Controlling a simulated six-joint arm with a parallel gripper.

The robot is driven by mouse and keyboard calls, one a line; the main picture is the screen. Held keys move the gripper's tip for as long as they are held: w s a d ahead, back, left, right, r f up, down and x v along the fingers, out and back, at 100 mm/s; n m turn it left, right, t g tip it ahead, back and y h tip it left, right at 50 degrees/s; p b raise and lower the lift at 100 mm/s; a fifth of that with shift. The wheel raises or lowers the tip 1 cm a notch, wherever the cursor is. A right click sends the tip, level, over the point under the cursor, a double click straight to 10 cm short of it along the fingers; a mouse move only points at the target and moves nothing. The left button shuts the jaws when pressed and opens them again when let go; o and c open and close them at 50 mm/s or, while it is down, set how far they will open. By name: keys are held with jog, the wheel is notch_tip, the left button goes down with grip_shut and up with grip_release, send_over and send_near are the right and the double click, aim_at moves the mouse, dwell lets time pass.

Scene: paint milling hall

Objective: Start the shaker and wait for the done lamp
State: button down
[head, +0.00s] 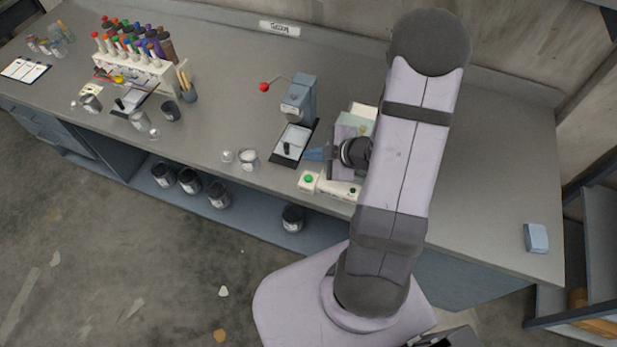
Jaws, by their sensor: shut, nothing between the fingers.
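A pale machine (345,188) with a green button (308,179) at its front left corner stands at the bench's front edge; it appears to be the shaker. My arm hides much of it. I cannot make out a lit done lamp. My gripper (309,154) has blue fingers that point left, above and behind the green button in the picture. It is shut and empty, and appears apart from the button. I cannot tell its height above the bench.
Just left of my gripper stand a grey-blue lever device (300,97) with a red knob, a dark-edged tray (293,141) and a small cup (248,158). A bottle rack (150,75) is at far left. A light-blue block (536,238) lies right; the bench (480,190) around it is clear.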

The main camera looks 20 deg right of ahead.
aim_at(308, 178)
jog(key=shift+f+b, duration=3.65)
jog(key=shift+f, duration=0.5)
jog(key=shift+f, duration=0.1)
jog(key=shift+f+b, duration=0.3)
